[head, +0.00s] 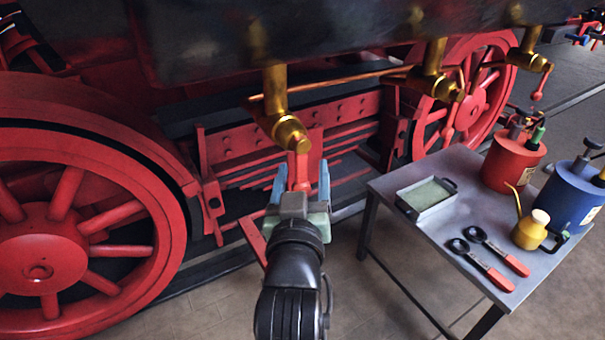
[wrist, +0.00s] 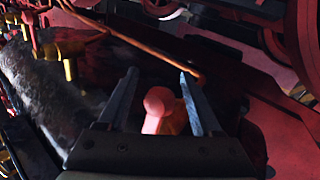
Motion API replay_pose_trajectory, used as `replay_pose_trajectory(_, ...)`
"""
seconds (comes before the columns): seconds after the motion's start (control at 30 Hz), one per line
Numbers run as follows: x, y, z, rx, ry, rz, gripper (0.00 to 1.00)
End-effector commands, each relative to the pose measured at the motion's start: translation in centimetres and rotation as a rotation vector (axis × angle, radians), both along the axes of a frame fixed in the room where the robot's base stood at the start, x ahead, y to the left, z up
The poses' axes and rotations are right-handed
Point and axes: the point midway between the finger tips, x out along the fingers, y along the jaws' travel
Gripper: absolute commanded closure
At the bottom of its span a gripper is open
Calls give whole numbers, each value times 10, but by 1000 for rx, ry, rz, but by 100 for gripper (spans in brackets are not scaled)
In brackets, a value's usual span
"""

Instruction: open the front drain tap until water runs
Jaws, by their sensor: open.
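Three brass drain taps hang under the dark cylinder in the head view: a near one (head: 283,120), a middle one (head: 436,80) and a far one (head: 530,58). I cannot tell from labels which is the front one. The near tap's red lever (head: 299,168) hangs down from it. My gripper (head: 301,180) is open below this tap, a finger on either side of the lever. In the wrist view, the red round-ended lever (wrist: 158,103) stands between the two fingers (wrist: 160,95), with gaps showing. No water is seen running from the near tap.
A large red wheel (head: 45,245) stands at the left, another (head: 470,95) behind. A copper pipe runs behind the taps.

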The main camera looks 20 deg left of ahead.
Motion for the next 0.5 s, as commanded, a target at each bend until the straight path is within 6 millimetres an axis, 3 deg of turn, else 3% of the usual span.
replay_pose_trajectory(0.13, 0, 0, 0, 0, 0, 0, 34)
replay_pose_trajectory(0.5, 0, 0, 0, 0, 1, 0, 100)
